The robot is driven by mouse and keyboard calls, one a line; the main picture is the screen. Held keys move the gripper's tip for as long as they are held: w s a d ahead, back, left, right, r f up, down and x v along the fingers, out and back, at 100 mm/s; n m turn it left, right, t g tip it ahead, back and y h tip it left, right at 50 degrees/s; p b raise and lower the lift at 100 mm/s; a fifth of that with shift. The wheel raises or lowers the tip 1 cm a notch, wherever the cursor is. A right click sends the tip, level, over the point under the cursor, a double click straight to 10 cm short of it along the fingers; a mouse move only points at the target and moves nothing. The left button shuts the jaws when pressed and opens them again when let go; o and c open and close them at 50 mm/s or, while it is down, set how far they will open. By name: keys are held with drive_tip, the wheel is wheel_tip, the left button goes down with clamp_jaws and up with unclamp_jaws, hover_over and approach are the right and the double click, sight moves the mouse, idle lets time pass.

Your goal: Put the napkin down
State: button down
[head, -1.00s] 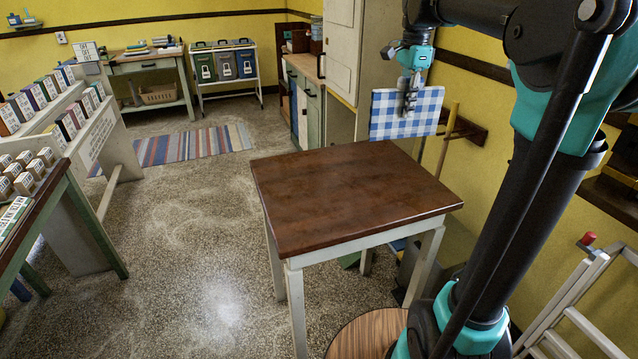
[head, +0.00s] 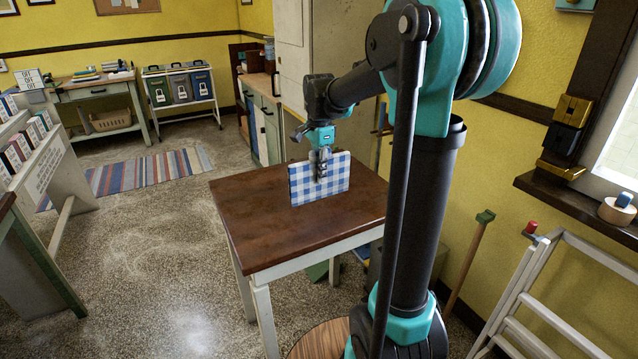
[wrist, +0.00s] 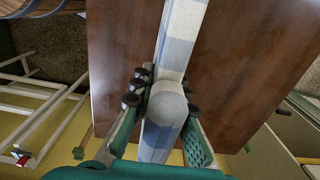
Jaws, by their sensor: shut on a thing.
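The blue-and-white checked napkin (head: 305,184) hangs upright as a flat panel over the brown wooden tabletop (head: 255,222). My gripper (head: 321,165) is shut on its upper edge, right of its middle. In the wrist view the napkin (wrist: 183,40) runs up between the fingers of my gripper (wrist: 160,100), with the tabletop (wrist: 125,50) on both sides. The napkin's lower edge is at or just above the tabletop; I cannot tell whether it touches.
The tabletop is otherwise bare. A white stepladder (head: 540,300) and a green-topped pole (head: 470,260) stand to the right. A tall pale cabinet (head: 305,45) stands behind the table. A striped rug (head: 150,170) lies on the floor at left.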

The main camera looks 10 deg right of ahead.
drive_tip(key=shift+f, duration=1.85)
drive_tip(key=shift+f, duration=0.1)
drive_tip(key=c, duration=1.5)
unclamp_jaws()
wheel_tip(320, 180, up, 12)
drive_tip(key=shift+r, duration=0.15)
